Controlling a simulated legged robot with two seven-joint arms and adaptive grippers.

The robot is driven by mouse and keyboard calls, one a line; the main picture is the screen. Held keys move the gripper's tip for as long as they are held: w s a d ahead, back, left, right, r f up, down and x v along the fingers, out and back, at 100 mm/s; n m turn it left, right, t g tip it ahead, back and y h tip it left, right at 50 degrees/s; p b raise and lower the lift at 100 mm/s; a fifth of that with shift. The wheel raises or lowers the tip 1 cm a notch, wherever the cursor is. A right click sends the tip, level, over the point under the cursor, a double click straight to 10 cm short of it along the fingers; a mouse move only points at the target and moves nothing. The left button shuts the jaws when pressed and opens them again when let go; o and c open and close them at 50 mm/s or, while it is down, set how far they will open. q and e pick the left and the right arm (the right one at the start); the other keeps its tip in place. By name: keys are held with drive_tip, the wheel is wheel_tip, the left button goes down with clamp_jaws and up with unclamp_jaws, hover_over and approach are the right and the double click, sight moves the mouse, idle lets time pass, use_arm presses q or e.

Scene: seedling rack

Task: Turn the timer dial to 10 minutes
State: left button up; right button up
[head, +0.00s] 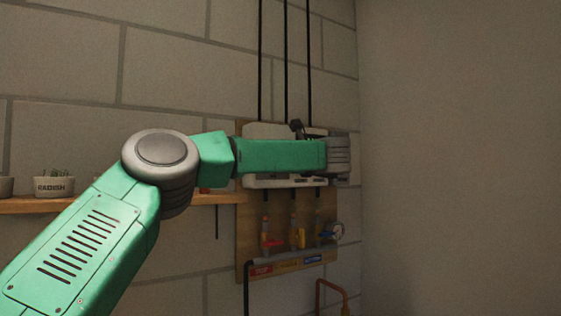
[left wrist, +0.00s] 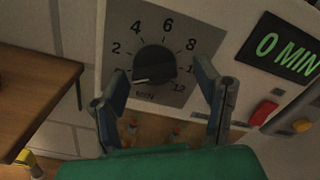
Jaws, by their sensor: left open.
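The timer dial (left wrist: 154,62) is a black round knob on a pale panel in the left wrist view. Printed numbers 2 to 12 ring it, with MIN below. Its white mark points to the lower left, near the start of the scale. The display (left wrist: 285,47) reads 0 MIN in green. My left gripper (left wrist: 160,78) is open, with one finger on each side of the dial's lower part; I cannot tell whether they touch it. In the head view the timer box (head: 262,183) is mostly behind my left arm, which hides the dial. My right gripper is not in view.
A red button (left wrist: 263,113) and an orange one (left wrist: 301,126) sit below the display. A wooden shelf (head: 100,204) with a RADISH pot (head: 54,187) is at the left. Valves and a pipe (head: 295,262) are below the timer. A bare wall stands at the right.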

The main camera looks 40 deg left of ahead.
use_arm(q)
drive_tip(key=shift+d, duration=0.3)
drive_tip(key=shift+c, duration=1.2)
drive_tip(key=shift+s+a, duration=0.15)
drive_tip(key=shift+a, duration=0.15)
drive_tip(key=c, duration=0.7)
drive_tip(key=shift+s+a+r, duration=0.1)
drive_tip(key=shift+s+a, duration=0.1)
drive_tip(key=shift+a, duration=0.05)
drive_tip(key=shift+c, duration=1.1)
drive_tip(key=shift+a, duration=0.2)
drive_tip(key=shift+w, duration=0.15)
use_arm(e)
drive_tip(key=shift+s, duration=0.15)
use_arm(q)
drive_tip(key=shift+d, duration=0.1)
